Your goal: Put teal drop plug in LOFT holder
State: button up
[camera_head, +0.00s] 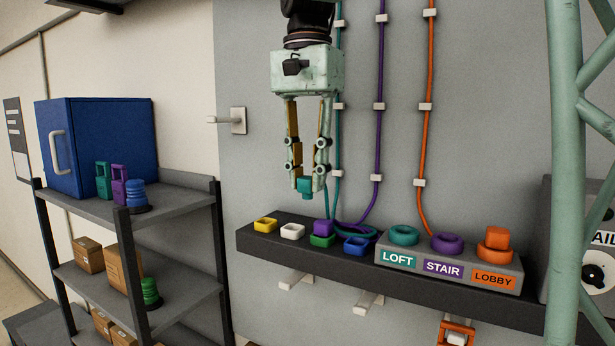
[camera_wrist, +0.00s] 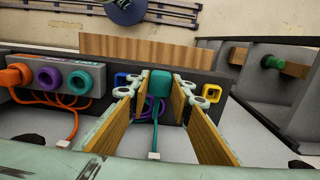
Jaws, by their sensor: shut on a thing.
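My gripper (camera_head: 306,182) is shut on the teal drop plug (camera_head: 305,188) and holds it above the dark ledge. In the wrist view the teal plug (camera_wrist: 158,84) sits between the fingertips, with its teal cord trailing from it. The teal ring also shows at the left in the wrist view (camera_wrist: 80,81).
The purple STAIR ring (camera_head: 447,243) is empty; an orange plug (camera_head: 497,237) sits in the LOBBY ring. Yellow (camera_head: 265,226), white (camera_head: 292,231), green (camera_head: 322,240) and blue (camera_head: 356,247) square holders line the ledge. A purple plug (camera_head: 323,226) is at the green one. Cords hang behind.

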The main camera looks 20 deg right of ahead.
jog(key=shift+r+p, duration=0.3)
jog(key=shift+r, duration=0.15)
jog(key=s+d, duration=1.1)
jog(key=d, duration=0.4)
jog(key=shift+s+d, duration=0.15)
jog(key=shift+d, duration=0.1)
dwell(1.9)
